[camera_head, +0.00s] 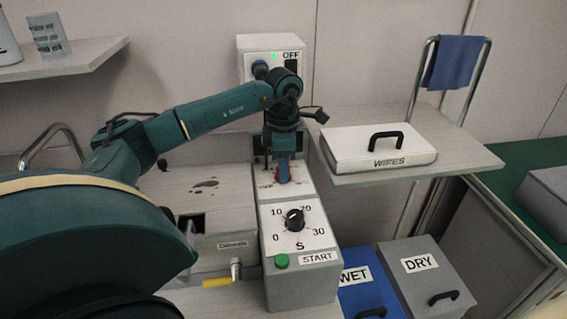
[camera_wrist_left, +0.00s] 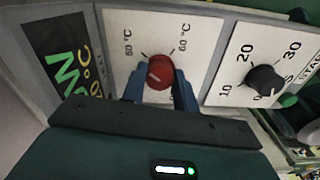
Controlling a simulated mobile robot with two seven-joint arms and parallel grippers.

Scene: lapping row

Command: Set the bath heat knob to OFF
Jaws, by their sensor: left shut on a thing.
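The red heat knob (camera_wrist_left: 160,72) sits on a white panel (camera_wrist_left: 121,24) with two °C marks above it, in the left wrist view. The blue fingers of my left gripper (camera_wrist_left: 159,90) are on both sides of the knob, shut on it. A pale line shows on the knob's face; its exact setting is hard to read. The panel below the knob is hidden by my gripper. In the head view my left gripper (camera_head: 283,178) reaches down to the panel, largely covering the knob. My right gripper is not in view.
A timer box (camera_head: 300,274) with a black dial (camera_head: 295,219) and green START button (camera_head: 281,261) stands in front. A wall box (camera_head: 250,43) marked OFF is behind my arm. A WIPES case (camera_head: 345,151) lies on the right shelf. WET (camera_head: 352,296) and DRY (camera_head: 424,282) bins stand lower right.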

